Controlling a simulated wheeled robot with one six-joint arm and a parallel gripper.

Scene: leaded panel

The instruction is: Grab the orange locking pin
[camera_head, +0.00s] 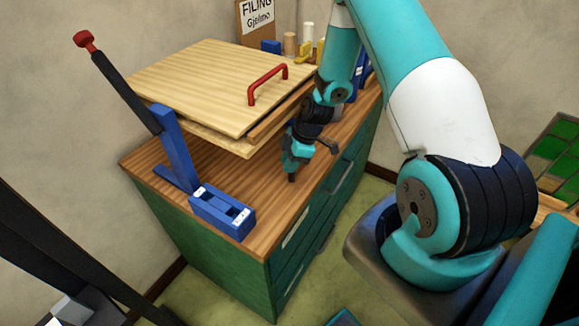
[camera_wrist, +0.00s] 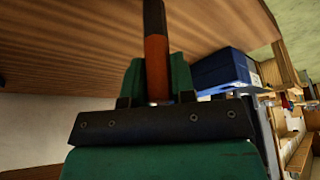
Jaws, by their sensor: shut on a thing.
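The orange locking pin (camera_wrist: 156,62) stands between the green fingers of my gripper (camera_wrist: 158,78) in the wrist view. Its lower part is orange and its upper part is dark. My gripper is shut on it. In the head view my gripper (camera_head: 294,160) is low over the right part of the wooden cabinet top, in front of the raised boards. A short dark piece sticks down below the fingers there; its colour is hard to tell, and most of the pin is hidden.
A blue press (camera_head: 175,150) with a long dark red-knobbed lever and a blue block (camera_head: 222,212) stand at the cabinet's left front. Light wooden boards (camera_head: 205,85) with a red handle (camera_head: 267,84) sit behind my gripper. The green cabinet's wooden top (camera_head: 265,215) is clear in front.

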